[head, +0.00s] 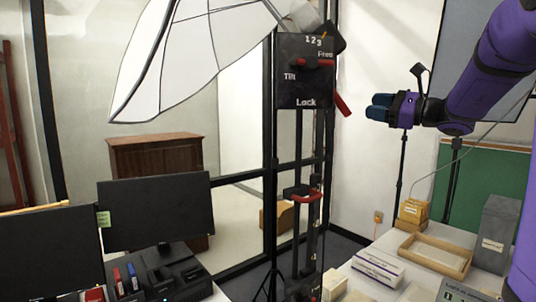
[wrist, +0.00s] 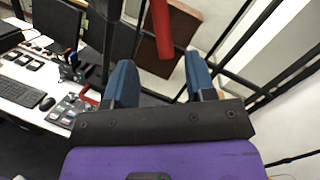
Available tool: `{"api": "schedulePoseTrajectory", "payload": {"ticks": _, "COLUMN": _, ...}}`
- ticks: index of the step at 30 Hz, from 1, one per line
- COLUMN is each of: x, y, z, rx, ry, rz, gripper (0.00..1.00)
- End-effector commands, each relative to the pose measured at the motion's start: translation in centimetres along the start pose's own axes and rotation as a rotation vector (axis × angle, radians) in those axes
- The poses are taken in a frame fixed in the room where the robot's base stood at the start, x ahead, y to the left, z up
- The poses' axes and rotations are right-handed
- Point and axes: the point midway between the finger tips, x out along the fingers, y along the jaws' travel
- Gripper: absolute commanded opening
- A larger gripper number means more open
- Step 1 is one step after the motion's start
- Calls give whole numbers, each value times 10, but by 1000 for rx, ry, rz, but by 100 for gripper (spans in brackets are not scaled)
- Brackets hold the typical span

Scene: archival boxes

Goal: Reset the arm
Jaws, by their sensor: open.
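My gripper (head: 378,107) is raised at the upper right of the head view, at the end of my purple arm. It points left toward the black copy-stand column. In the wrist view its two blue fingers (wrist: 162,82) are spread apart with nothing held between them. A red lever (wrist: 162,28) shows beyond the gap between the fingers; I cannot tell how far away it is.
The black column bears a Lock/Free panel (head: 304,88) and red levers. A white umbrella (head: 190,50) hangs upper left. Two monitors (head: 155,212) stand lower left.

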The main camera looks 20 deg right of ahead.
Motion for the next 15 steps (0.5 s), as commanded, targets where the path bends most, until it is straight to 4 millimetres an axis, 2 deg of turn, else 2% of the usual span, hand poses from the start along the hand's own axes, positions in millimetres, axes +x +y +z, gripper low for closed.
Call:
{"api": "schedulePoseTrajectory", "payload": {"ticks": 4, "x": 4, "y": 10, "z": 3, "rx": -16, "ry": 11, "rz": 28, "gripper": 51}}
{"api": "schedulePoseTrajectory", "payload": {"ticks": 7, "x": 13, "y": 39, "z": 11, "rx": -66, "ry": 44, "rz": 116, "gripper": 51}}
{"api": "schedulePoseTrajectory", "payload": {"ticks": 11, "x": 23, "y": 107, "z": 25, "rx": -208, "ry": 116, "rz": 322, "gripper": 51}}
{"api": "schedulePoseTrajectory", "payload": {"ticks": 15, "x": 18, "y": 185, "z": 34, "rx": -426, "ry": 189, "rz": 573, "gripper": 51}}
